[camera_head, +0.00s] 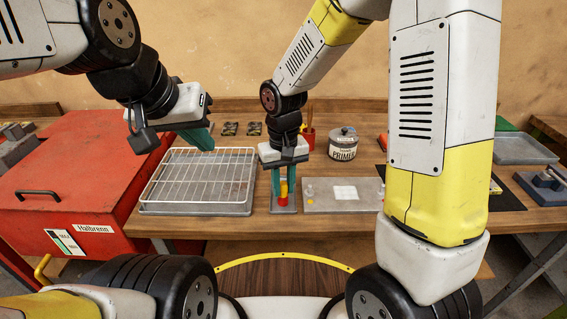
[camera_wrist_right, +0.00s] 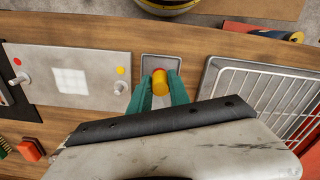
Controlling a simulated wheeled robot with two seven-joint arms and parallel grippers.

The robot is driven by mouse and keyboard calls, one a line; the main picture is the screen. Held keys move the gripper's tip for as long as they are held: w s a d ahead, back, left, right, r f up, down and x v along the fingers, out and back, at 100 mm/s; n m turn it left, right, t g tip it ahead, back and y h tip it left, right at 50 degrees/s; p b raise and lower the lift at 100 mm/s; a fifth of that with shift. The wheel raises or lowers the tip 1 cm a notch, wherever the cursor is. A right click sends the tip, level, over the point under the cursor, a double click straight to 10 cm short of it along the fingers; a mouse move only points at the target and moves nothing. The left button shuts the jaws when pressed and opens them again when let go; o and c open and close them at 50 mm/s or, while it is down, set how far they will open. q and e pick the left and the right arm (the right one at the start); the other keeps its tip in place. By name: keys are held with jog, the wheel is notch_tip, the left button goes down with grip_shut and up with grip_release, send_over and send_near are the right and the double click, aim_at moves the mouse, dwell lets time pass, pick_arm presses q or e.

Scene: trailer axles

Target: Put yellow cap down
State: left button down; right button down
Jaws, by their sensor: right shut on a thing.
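My right gripper (camera_head: 284,196) points down over a small grey tray (camera_head: 290,209) on the bench. Its green fingers are shut on the yellow cap (camera_head: 284,185). A red-orange part shows just below the yellow; I cannot tell if it belongs to the cap. In the right wrist view the yellow cap (camera_wrist_right: 159,78) sits between the fingertips, over the small tray (camera_wrist_right: 147,64). Whether it touches the tray is unclear. My left gripper (camera_head: 203,140) hangs empty above the wire rack, its fingers overlapping, so its opening is unclear.
A grey plate (camera_head: 323,207) with two posts, a white label and coloured dots lies right of the small tray. A wire rack (camera_head: 178,178) on a tray lies to the left. A primer can (camera_head: 343,146) stands behind. A red toolbox (camera_head: 85,170) is far left.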

jog(key=w, duration=0.8)
jog(key=shift+f, duration=2.15)
jog(key=shift+f, duration=0.1)
jog(key=c, duration=1.2)
grip_release()
